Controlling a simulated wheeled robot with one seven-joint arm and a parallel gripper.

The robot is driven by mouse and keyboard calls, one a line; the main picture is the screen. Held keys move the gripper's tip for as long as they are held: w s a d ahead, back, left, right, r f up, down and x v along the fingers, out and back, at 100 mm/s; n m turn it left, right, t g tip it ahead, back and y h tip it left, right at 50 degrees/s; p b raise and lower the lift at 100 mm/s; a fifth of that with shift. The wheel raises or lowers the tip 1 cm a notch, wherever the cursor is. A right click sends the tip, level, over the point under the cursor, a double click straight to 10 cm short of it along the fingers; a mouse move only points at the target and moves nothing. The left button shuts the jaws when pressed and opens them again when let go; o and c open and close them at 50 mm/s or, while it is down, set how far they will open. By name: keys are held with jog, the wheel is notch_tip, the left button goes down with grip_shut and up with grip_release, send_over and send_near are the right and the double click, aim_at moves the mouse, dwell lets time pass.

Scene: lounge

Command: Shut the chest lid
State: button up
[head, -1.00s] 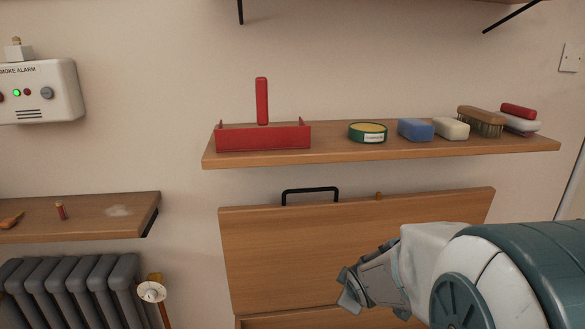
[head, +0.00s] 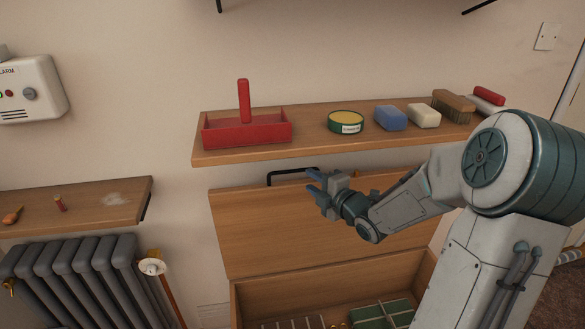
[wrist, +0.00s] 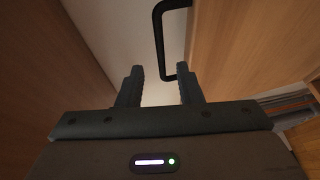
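The wooden chest lid (head: 248,233) stands raised against the wall in the head view, and its inner or front face also shows in the wrist view (wrist: 245,45). A black bar handle (head: 275,178) sticks up from the lid's top edge; in the wrist view the handle (wrist: 158,40) lies just beyond my fingers. The chest (head: 240,305) is open below, with green items (head: 385,313) inside. My gripper (head: 315,184) is at the lid's top edge, right of the handle's left part, partly covering it. Its two fingers (wrist: 160,85) are apart with nothing between them.
A wall shelf (head: 210,157) above the lid holds a red caddy (head: 248,134), a green tin (head: 346,122), sponges and a brush (head: 453,106). A lower shelf (head: 90,215) and radiator (head: 75,275) are at left.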

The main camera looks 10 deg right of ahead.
jog(key=x, duration=1)
jog(key=shift+w, duration=0.2)
grip_shut()
